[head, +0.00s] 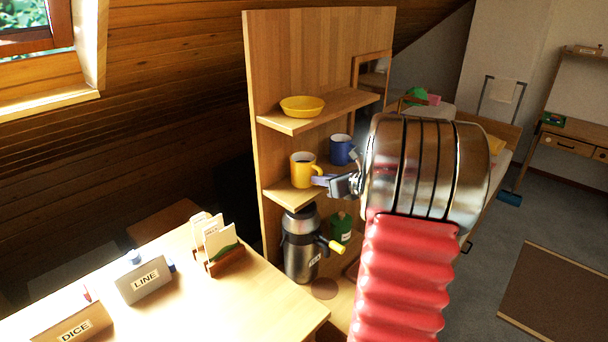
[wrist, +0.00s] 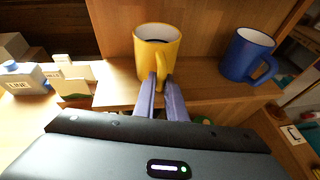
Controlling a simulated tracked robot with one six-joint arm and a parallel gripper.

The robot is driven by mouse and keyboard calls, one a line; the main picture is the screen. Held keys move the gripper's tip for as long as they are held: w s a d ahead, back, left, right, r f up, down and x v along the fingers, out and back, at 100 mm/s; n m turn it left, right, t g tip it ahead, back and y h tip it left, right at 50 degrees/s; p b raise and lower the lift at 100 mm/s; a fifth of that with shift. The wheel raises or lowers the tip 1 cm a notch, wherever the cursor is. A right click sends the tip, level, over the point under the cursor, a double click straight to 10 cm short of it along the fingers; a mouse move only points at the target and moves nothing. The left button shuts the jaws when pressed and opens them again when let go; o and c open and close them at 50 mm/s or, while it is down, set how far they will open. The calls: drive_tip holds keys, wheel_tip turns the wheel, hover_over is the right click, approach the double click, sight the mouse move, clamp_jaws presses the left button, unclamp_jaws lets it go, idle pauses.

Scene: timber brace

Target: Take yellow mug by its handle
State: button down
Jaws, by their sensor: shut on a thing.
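The yellow mug (head: 302,170) stands upright on the middle shelf of the wooden shelf unit, with dark contents or a dark inside. It also shows in the wrist view (wrist: 157,44), with its handle toward me. My gripper (head: 322,180) reaches in from the right in the head view. In the wrist view its two fingers (wrist: 162,84) are shut on the mug's handle, one on each side.
A blue mug (head: 341,149) stands close by on the same shelf, to the right (wrist: 247,54). A yellow bowl (head: 302,106) is on the shelf above. A steel flask (head: 300,245) and a green container (head: 341,226) stand below. A desk (head: 220,310) is at the left.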

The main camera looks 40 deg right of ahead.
drive_tip(key=shift+r, duration=0.1)
idle(0.3)
wheel_tip(320, 180, up, 10)
idle(0.6)
idle(0.5)
